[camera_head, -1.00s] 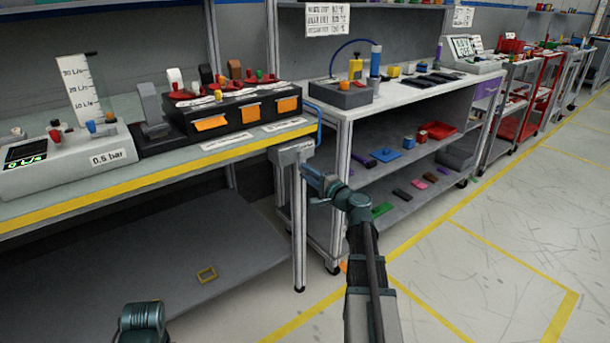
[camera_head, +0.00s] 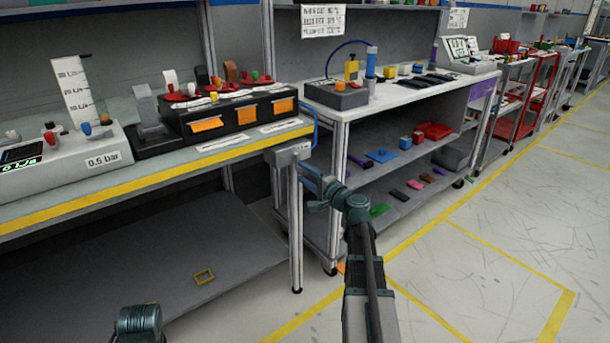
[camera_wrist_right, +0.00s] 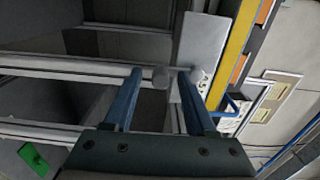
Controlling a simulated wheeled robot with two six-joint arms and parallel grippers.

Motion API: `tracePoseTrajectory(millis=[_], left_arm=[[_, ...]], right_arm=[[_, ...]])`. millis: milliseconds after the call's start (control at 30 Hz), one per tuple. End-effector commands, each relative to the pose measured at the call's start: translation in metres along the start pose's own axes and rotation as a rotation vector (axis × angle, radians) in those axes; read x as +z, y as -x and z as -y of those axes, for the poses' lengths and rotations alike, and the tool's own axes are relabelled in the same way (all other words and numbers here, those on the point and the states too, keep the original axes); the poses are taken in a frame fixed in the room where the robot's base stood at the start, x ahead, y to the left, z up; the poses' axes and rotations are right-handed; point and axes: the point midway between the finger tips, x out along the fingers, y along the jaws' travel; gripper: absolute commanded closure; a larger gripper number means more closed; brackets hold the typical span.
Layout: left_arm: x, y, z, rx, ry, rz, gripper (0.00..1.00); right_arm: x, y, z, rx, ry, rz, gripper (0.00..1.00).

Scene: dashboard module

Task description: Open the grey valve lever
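A grey box-shaped fitting (camera_head: 288,154) sits on top of a grey post at the right end of the left bench. In the right wrist view a long grey plate (camera_wrist_right: 198,42) and two rounded grey knobs (camera_wrist_right: 162,77) show by the fingertips. I cannot tell for sure which part is the valve lever. Another grey upright lever-like piece (camera_head: 145,104) stands on a black base on the bench. My right gripper (camera_head: 312,188) is just right of the post, below the fitting. In the wrist view its blue fingers (camera_wrist_right: 160,74) are apart, one knob between their tips; contact is unclear.
A blue hose (camera_head: 316,124) loops at the bench end. A white-topped cart (camera_head: 410,92) with a lower shelf of small parts stands right behind my right gripper. A gauge unit (camera_head: 62,158) marked 0.5 bar is at left. The floor (camera_head: 500,210) at right is clear.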

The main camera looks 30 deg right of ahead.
Motion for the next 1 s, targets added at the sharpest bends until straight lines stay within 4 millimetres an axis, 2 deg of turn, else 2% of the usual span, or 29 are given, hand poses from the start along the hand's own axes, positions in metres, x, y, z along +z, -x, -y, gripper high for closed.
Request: tracePoseTrajectory(millis=[233, 367, 467, 800, 1000], left_arm=[[0.000, 0.000, 0.000, 0.000, 0.000, 0.000, 0.46], [0.000, 0.000, 0.000, 0.000, 0.000, 0.000, 0.46], [0.000, 0.000, 0.000, 0.000, 0.000, 0.000, 0.46], [0.000, 0.000, 0.000, 0.000, 0.000, 0.000, 0.46], [0.000, 0.000, 0.000, 0.000, 0.000, 0.000, 0.46]], right_arm=[[0.000, 0.000, 0.000, 0.000, -0.001, 0.000, 0.44], [0.001, 0.009, 0.000, -0.001, -0.001, -0.001, 0.44], [0.002, 0.026, 0.000, 0.000, -0.001, -0.001, 0.44], [0.001, 0.099, 0.000, 0.000, -0.001, -0.004, 0.44], [0.001, 0.127, 0.000, 0.000, -0.001, -0.001, 0.44]])
